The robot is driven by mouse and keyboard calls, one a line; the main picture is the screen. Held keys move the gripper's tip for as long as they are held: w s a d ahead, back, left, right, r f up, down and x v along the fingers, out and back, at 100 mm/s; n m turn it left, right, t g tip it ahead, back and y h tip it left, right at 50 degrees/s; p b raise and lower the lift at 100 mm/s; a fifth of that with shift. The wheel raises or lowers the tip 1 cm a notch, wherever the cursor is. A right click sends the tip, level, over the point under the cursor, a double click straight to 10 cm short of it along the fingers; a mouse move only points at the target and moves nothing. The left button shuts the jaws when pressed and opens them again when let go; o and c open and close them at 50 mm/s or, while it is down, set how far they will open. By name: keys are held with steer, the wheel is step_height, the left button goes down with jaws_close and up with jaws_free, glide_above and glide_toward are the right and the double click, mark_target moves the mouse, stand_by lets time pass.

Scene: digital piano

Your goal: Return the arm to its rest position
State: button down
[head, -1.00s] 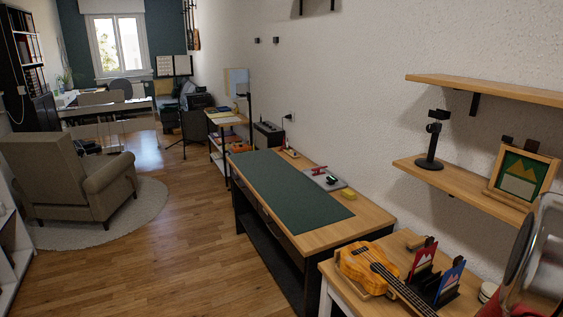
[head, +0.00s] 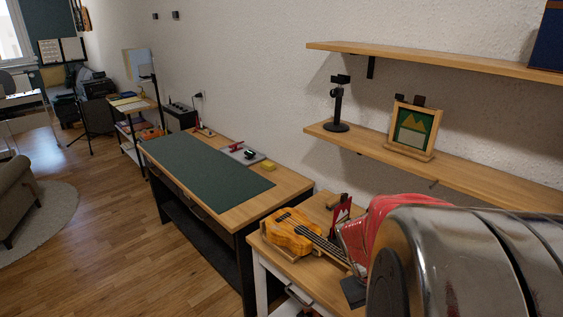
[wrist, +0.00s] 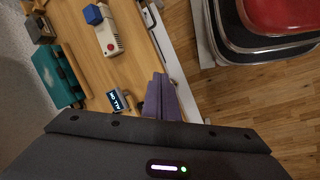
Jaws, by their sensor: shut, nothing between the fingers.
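My gripper (wrist: 160,88) shows in the wrist view as two purple fingers close together, shut and empty. It is over the edge of a wooden top, near a small lit display (wrist: 120,101). In the head view my silver and red arm fills the lower right; the gripper itself cannot be made out there. The arm hides part of the near table, which holds a ukulele (head: 291,234) on a stand.
In the head view, a wall shelf (head: 470,172) runs behind my arm. The floor (head: 130,245) at left is clear.

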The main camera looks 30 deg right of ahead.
steer(key=w+a+r+n+t+y, duration=0.1)
steer(key=w+a+r+t, duration=0.1)
steer(key=a, duration=0.7)
steer(key=w+a+r+n+t+y, duration=0.1)
steer(key=w+a+r+n+t, duration=0.1)
steer(key=a+r, duration=0.5)
steer(key=w+a+r+n+t+y, duration=0.1)
steer(key=w+a+r+t, duration=0.3)
steer(key=a, duration=0.7)
steer(key=shift+w+a+r, duration=0.3)
steer(key=shift+w+r, duration=0.15)
steer(key=shift+r, duration=0.25)
